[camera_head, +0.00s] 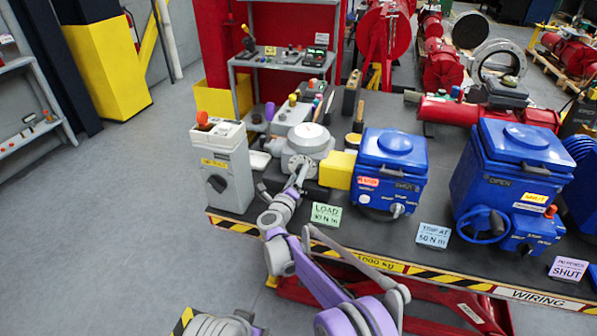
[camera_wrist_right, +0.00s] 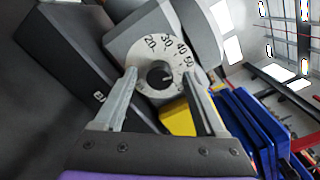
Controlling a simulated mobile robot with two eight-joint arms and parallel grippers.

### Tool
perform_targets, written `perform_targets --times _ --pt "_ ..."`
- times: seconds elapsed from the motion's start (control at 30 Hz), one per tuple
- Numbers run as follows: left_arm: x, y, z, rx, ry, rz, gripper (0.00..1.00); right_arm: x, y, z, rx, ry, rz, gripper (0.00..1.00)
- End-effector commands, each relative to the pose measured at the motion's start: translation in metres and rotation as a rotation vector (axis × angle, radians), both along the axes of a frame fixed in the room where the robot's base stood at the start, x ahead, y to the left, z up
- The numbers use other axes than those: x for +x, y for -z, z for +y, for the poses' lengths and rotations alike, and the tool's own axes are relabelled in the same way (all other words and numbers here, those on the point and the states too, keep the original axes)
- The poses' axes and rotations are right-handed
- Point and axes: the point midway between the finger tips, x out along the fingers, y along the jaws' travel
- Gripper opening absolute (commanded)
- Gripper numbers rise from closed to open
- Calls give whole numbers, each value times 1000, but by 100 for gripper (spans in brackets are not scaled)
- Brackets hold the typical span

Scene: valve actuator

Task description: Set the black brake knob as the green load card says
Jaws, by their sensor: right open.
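The green load card (camera_head: 326,215) stands at the table's front edge; it reads LOAD and what looks like 30 N m. The black brake knob (camera_wrist_right: 160,75) sits at the centre of a pale round dial (camera_wrist_right: 150,49) marked 20, 30, 40 and 50 in the right wrist view. I cannot read its setting with certainty. My right gripper (camera_wrist_right: 159,76) is open, with one finger on each side of the knob; contact is not clear. In the head view the right gripper (camera_head: 298,178) is before the grey brake housing (camera_head: 311,138) and hides the knob.
A grey box with an orange knob (camera_head: 222,158) stands left of the brake. A yellow block (camera_head: 338,170) and a blue actuator (camera_head: 389,165) stand to its right. A larger blue unit (camera_head: 505,175) and another card (camera_head: 433,236) are farther right. The floor at left is clear.

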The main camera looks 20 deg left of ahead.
Motion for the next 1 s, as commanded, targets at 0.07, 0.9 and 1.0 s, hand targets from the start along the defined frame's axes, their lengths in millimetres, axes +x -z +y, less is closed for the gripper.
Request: perform_targets --times 0.07,0.9,1.0 --pt "1 -3 0 0 0 -1 50 7 -1 -1 0 1 0 72" --pt "1 -3 0 0 0 -2 50 11 0 -1 -1 0 0 0" --pt "1 -3 0 0 0 -1 50 11 0 -1 -3 0 0 0"
